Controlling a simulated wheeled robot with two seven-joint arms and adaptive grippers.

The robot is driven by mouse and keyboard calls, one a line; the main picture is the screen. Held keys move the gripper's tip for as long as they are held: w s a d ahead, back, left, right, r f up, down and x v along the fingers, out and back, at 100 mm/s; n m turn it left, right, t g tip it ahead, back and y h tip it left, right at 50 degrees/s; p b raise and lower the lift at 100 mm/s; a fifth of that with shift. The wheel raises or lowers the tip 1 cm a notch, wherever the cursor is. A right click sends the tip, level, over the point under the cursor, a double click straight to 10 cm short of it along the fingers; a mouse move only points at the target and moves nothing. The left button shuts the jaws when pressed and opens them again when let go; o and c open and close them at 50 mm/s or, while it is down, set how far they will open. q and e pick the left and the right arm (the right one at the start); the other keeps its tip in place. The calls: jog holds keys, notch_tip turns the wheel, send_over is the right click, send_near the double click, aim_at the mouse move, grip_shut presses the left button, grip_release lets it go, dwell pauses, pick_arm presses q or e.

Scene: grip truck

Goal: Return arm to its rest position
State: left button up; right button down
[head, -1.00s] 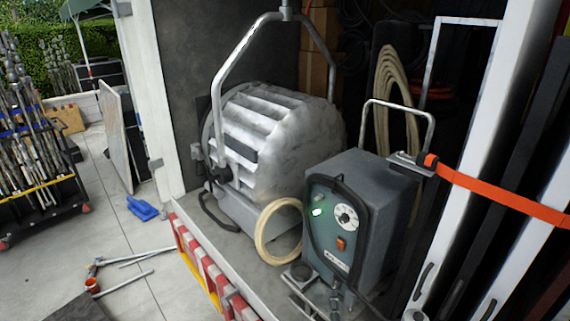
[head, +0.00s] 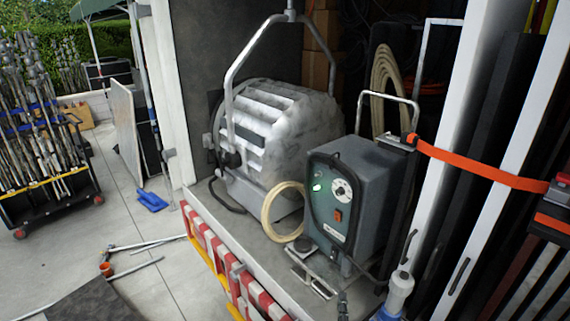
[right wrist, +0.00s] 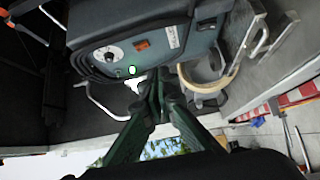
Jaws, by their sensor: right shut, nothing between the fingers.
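My right gripper (right wrist: 154,78) shows in the right wrist view with its dark green fingers closed together and nothing between them. In that view the grey power unit (right wrist: 140,30) appears upside down just beyond the fingertips, with its dial, orange switch and lit green lamp facing me. I cannot tell whether the fingertips touch it. In the head view the power unit (head: 372,165) stands upright on the truck bed. A pale part of my arm shows at the bottom right of the head view; the fingers are hard to make out there. My left gripper is not in view.
A large silver lamp (head: 285,115) with a yoke stands behind the power unit. An orange strap (head: 475,167) crosses the tall posts on the right. A rod cart (head: 45,205) stands far left, and a blue scoop (head: 152,201) lies on open pavement.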

jog(key=s+d+f+m+g+h, duration=0.1)
jog(key=s+d+f+m+g, duration=0.35)
jog(key=s+d+f, duration=0.35)
jog(key=s+d+f+m+g+h, duration=0.2)
jog(key=s+d+f+m+g, duration=0.15)
jog(key=d+f+m, duration=0.5)
jog(key=s+d+f+m+g+y, duration=0.1)
jog(key=s+f+m+g+y, duration=0.15)
jog(key=s, duration=0.75)
jog(key=s+d+f+m+g+y, duration=0.15)
jog(key=s+f+g, duration=0.25)
jog(key=s, duration=0.6)
jog(key=s+a+f+n+g+b, duration=0.2)
jog(key=f+b, duration=0.5)
jog(key=f, duration=3.2)
pick_arm(q)
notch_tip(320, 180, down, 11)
jog(key=b, duration=0.4)
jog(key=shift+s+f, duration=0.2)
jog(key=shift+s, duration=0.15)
pick_arm(e)
jog(key=s+f+y, duration=0.1)
jog(key=s+f, duration=1.8)
jog(key=f, duration=0.1)
jog(key=shift+s+a+f, duration=0.15)
jog(key=shift+s+f, duration=0.15)
jog(key=shift+s, duration=0.1)
